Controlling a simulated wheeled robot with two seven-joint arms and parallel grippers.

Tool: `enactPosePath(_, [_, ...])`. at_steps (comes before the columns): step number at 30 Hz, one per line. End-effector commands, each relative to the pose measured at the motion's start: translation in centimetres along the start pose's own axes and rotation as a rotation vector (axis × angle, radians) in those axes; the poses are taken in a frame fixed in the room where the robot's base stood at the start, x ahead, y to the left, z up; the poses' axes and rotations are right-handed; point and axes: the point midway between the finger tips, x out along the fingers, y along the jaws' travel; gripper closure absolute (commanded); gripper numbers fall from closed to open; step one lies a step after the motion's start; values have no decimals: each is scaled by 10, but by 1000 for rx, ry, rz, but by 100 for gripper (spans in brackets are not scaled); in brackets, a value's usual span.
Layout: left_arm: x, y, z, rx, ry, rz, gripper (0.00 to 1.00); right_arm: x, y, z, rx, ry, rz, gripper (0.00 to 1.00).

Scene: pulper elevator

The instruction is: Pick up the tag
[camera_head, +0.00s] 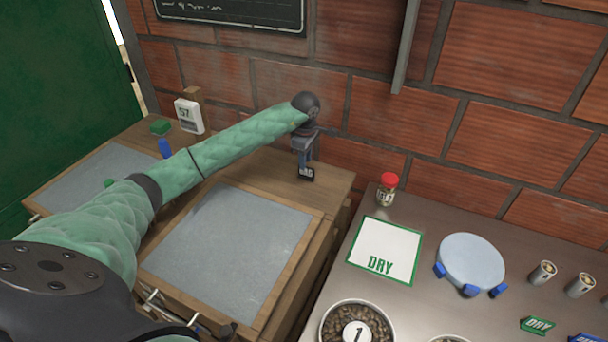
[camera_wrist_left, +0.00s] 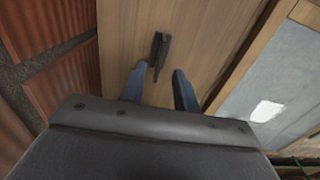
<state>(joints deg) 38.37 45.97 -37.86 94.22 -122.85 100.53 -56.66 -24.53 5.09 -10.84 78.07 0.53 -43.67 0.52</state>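A small black tag-like piece with a pale marking (camera_head: 307,174) stands on the wooden top at the back, near the brick wall. In the left wrist view it is a narrow dark piece (camera_wrist_left: 158,52) on bare wood. My left gripper (camera_head: 304,164) points down just above it in the head view. In the left wrist view its two blue fingers are apart (camera_wrist_left: 158,82), with nothing held; the dark piece lies beyond the fingertips, roughly between their lines. Whether a finger touches it cannot be told. My right gripper is not in view.
Grey screen panels (camera_head: 230,245) are set in the wooden bench. The counter at right holds a red-lidded jar (camera_head: 387,189), a white DRY mat (camera_head: 385,240), a round pale dish (camera_head: 471,262), a green DRY tag (camera_head: 537,325) and a blue tag (camera_head: 586,338). The brick wall stands close behind.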

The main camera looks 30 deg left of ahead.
Motion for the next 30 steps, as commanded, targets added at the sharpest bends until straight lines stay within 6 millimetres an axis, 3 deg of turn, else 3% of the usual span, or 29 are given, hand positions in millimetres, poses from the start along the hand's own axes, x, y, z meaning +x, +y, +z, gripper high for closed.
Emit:
enactPosePath(9, [39, -2, 22, 15, -1, -2, 69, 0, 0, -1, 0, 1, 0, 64])
enactPosePath(18, [43, -2, 24, 16, 1, -1, 69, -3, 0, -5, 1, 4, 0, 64])
enactPosePath(19, [43, -2, 24, 16, 1, -1, 71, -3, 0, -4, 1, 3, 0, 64])
enactPosePath(24, [43, -2, 24, 16, 0, -1, 100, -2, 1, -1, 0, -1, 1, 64])
enactPosePath(30, [43, -2, 24, 16, 0, -1, 100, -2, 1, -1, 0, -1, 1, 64])
